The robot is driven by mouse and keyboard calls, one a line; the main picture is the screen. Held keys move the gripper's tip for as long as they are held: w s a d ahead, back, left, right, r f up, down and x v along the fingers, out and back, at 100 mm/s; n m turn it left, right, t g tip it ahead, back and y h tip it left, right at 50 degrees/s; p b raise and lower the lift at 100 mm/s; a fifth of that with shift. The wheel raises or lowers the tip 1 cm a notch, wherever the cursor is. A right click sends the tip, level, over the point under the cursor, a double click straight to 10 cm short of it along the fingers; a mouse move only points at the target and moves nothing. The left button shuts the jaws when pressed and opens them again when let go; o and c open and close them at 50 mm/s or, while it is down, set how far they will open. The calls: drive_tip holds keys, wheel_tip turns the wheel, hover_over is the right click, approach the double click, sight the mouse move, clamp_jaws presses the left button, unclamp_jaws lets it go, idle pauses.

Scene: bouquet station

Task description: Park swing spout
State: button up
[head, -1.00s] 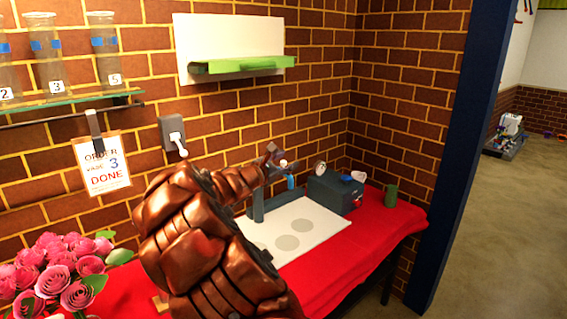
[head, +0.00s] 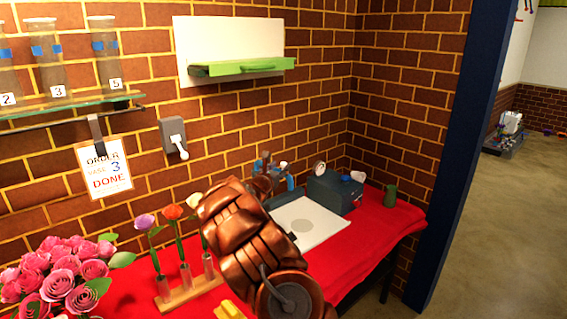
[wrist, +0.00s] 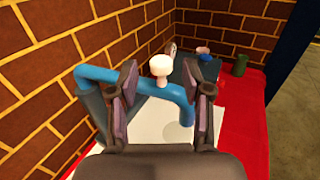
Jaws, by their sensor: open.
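The swing spout is a blue pipe with a white knob on top. In the wrist view the blue pipe (wrist: 95,72) runs from the left, behind my left finger, and bends down near my right finger. Its white knob (wrist: 160,66) shows between the two fingers. My gripper (wrist: 168,82) is open around that stretch of view, and I cannot tell whether a finger touches the pipe. In the head view my gripper (head: 268,164) is beside the spout's blue end (head: 290,183). My arm hides the spout's post there.
A white board (head: 318,232) with a grey disc lies under the spout. A dark box (head: 332,192) and a green jug (head: 391,196) stand to the right. A rack of flowers (head: 185,292) and pink roses (head: 68,275) are at left. A wall lever (head: 174,138) is above.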

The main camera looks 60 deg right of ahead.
sight(282, 165)
drive_tip(key=shift+w+d+f+p, duration=0.15)
drive_tip(key=shift+d+p, duration=0.15)
drive_tip(key=shift+d, duration=0.6)
drive_tip(key=shift+w+d+r+p, duration=0.15)
drive_tip(key=shift+d+p, duration=0.15)
drive_tip(key=shift+d, duration=0.6)
drive_tip(key=shift+f, duration=0.1)
clamp_jaws()
